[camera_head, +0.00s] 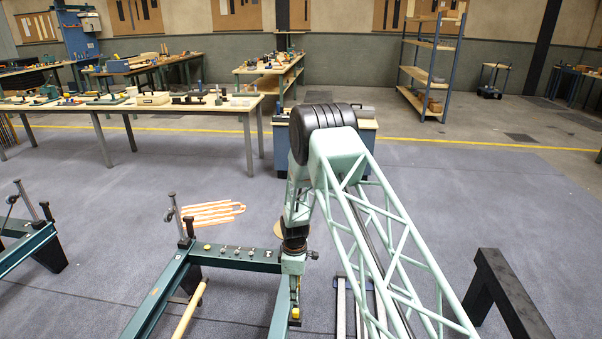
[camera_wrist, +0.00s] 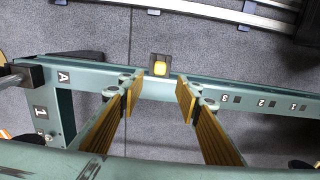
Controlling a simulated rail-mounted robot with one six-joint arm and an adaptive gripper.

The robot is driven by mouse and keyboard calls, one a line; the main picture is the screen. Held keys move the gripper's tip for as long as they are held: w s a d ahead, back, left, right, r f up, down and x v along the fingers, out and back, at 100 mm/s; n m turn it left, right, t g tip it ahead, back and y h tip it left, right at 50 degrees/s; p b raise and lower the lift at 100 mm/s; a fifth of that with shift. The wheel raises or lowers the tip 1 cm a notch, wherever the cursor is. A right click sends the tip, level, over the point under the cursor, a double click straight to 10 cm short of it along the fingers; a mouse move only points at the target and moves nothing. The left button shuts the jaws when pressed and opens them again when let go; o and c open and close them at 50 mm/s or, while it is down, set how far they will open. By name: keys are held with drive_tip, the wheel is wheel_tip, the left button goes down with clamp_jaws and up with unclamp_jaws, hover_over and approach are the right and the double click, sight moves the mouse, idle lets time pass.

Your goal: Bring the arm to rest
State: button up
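My gripper (camera_wrist: 160,93) is open in the wrist view, with its two yellow-padded fingers apart and nothing between them. It points down over the teal end bar of a reformer frame (camera_wrist: 85,78), marked with an "A" and several numbered holes. A yellow knob (camera_wrist: 160,66) on a dark block sits just beyond the gap between the fingertips. In the head view, my lattice arm (camera_head: 352,190) reaches out and bends down at its black elbow. My wrist (camera_head: 294,238) hangs at the right corner of the teal reformer frame (camera_head: 165,292); the fingers are not clear there.
A striped orange-and-white item (camera_head: 212,212) lies on the grey floor beyond the frame. A black stand (camera_head: 505,292) is at right, another teal frame (camera_head: 25,245) at left. A long workbench (camera_head: 125,108) and a shelf rack (camera_head: 432,70) stand farther back. Open floor lies between.

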drive_tip(key=s+d+r+m+t, duration=0.1)
drive_tip(key=d+r+m, duration=0.15)
drive_tip(key=r, duration=1.15)
drive_tip(key=s+d+r+m, duration=0.1)
drive_tip(key=d+r, duration=0.3)
drive_tip(key=r, duration=0.9)
drive_tip(key=s+d+r+m, duration=0.2)
drive_tip(key=s+d+r, duration=0.3)
drive_tip(key=r, duration=0.7)
drive_tip(key=s+d+r+m, duration=0.2)
drive_tip(key=s+r+m, duration=0.1)
drive_tip(key=s+r, duration=0.65)
drive_tip(key=s+d+r+m+t, duration=0.1)
drive_tip(key=s+d+r+m, duration=0.15)
drive_tip(key=s+r, duration=0.55)
drive_tip(key=s+d+r+m+t, duration=0.1)
drive_tip(key=s+d+r, duration=0.3)
drive_tip(key=s+r, duration=0.4)
drive_tip(key=s+d+m, duration=0.2)
drive_tip(key=s, duration=1)
drive_tip(key=s+d+r+m+t, duration=0.1)
drive_tip(key=s+d+m, duration=0.1)
drive_tip(key=s, duration=1)
drive_tip(key=shift+r+m+p, duration=0.25)
drive_tip(key=shift+m+p, duration=0.1)
drive_tip(key=shift+m, duration=0.05)
